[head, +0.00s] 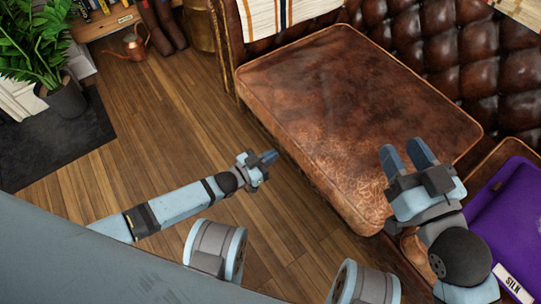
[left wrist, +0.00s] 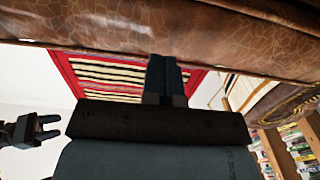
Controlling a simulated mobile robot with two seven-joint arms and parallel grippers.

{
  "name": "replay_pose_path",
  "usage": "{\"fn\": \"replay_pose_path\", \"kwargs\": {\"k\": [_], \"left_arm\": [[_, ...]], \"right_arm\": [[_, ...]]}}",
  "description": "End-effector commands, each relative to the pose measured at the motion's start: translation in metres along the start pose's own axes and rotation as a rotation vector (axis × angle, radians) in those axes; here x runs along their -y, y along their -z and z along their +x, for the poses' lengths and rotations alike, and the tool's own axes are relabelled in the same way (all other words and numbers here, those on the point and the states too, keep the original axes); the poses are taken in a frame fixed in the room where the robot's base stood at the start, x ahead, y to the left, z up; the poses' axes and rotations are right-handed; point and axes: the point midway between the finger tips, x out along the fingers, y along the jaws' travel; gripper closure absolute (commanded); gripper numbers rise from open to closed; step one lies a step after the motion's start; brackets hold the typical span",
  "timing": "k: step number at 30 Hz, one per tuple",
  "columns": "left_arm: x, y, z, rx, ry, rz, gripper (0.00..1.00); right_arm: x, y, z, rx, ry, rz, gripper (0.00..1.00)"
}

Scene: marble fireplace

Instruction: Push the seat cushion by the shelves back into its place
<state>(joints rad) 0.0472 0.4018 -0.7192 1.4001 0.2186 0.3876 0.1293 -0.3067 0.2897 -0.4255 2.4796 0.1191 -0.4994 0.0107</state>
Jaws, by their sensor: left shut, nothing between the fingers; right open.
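The seat cushion (head: 335,110) is worn brown leather with piped edges. It lies on the sofa by the shelves, its front corner sticking out beyond the neighbouring seat. My left gripper (head: 270,157) is shut and empty, in front of the cushion's front side. In the head view a small gap shows between them; contact cannot be told. In the left wrist view the left fingers (left wrist: 163,78) point at the cracked-leather front (left wrist: 150,30). My right gripper (head: 406,152) is open and empty, above the cushion's right part. It also shows in the left wrist view (left wrist: 50,127).
A purple item (head: 505,215) marked SILK lies on the neighbouring seat. The tufted sofa back (head: 420,40) stands behind, with a striped throw (head: 285,12) at the left end. A potted plant (head: 40,60), copper watering can (head: 132,45) and boots (head: 163,25) stand left. The wooden floor (head: 150,130) is clear.

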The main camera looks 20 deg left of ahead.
Motion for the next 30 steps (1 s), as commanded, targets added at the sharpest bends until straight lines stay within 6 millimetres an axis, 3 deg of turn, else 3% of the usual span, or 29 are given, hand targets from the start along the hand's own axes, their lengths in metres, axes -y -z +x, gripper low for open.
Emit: {"fn": "replay_pose_path", "kwargs": {"k": [8,23,30], "left_arm": [[0.0,-0.001,0.007,0.0,0.0,-0.001,1.0],[0.0,-0.001,0.042,0.0,0.0,0.0,1.0],[0.0,-0.001,0.045,0.0,0.0,0.0,1.0]], "right_arm": [[0.001,-0.004,-0.001,0.006,-0.001,0.005,0.57],[0.001,-0.014,-0.001,0.008,-0.002,0.005,0.57],[0.0,-0.013,-0.001,0.004,-0.003,0.007,0.57]]}}
